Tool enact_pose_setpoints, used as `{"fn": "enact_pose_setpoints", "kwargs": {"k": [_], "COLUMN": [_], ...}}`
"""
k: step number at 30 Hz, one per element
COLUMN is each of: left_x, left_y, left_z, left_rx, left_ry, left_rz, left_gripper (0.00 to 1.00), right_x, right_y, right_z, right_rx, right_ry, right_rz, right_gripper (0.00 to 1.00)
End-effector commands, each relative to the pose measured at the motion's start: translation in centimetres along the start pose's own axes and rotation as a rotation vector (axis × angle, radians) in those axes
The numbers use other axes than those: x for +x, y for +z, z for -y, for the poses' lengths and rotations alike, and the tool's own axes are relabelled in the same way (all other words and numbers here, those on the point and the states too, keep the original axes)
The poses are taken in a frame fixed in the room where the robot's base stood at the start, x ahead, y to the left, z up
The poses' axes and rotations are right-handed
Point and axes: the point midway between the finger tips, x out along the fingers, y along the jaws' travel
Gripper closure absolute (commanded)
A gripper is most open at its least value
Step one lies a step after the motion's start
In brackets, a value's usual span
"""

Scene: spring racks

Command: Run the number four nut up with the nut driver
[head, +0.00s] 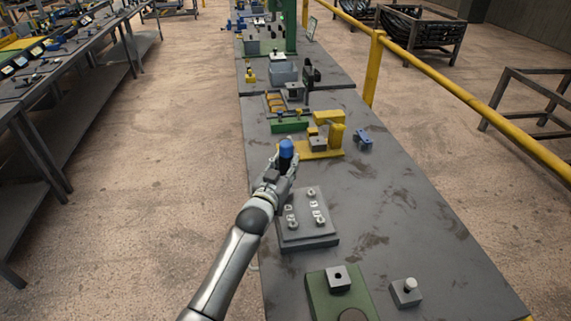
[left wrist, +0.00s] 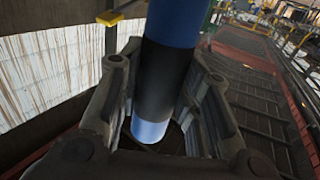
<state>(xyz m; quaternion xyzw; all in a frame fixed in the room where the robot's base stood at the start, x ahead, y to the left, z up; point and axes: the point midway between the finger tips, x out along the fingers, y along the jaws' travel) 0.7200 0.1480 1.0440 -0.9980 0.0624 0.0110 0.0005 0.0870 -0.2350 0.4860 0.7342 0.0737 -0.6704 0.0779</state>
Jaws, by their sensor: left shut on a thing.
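My left gripper (head: 284,172) is shut on the nut driver (head: 286,148), whose blue handle top sticks up above the fingers. In the left wrist view the driver (left wrist: 168,75) shows a blue upper part, a black band and a light blue lower end between the two fingers (left wrist: 160,105). The grey nut plate (head: 308,236) lies on the bench with several nuts on studs (head: 317,213). The gripper is just beyond the plate's far left corner and above the bench. Number marks on the plate are too small to read. My right gripper is not in view.
A yellow fixture (head: 326,150) and a small blue part (head: 363,138) stand beyond the plate. A green block (head: 327,297) and a grey block with a knob (head: 406,291) are at the near end. The bench (head: 400,220) right of the plate is clear.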

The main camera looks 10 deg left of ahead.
Motion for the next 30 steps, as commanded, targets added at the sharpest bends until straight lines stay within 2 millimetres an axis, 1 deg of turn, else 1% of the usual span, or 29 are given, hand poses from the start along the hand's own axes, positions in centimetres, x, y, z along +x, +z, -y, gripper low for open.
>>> {"fn": "enact_pose_setpoints", "kwargs": {"k": [1, 12, 30], "left_x": [0.05, 0.05, 0.06], "left_y": [-0.34, -0.33, 0.54], "left_z": [-0.02, -0.02, -0.03], "left_rx": [0.000, 0.000, -0.001], "left_ry": [0.001, 0.001, 0.000], "left_rz": [-0.008, -0.008, -0.005], "left_gripper": [1.00, 1.00, 1.00], "right_x": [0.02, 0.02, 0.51], "right_y": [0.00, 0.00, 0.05], "right_z": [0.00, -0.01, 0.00], "right_rx": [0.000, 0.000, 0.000], "right_ry": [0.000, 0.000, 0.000], "right_rz": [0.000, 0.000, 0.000], "right_gripper": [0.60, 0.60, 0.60]}}
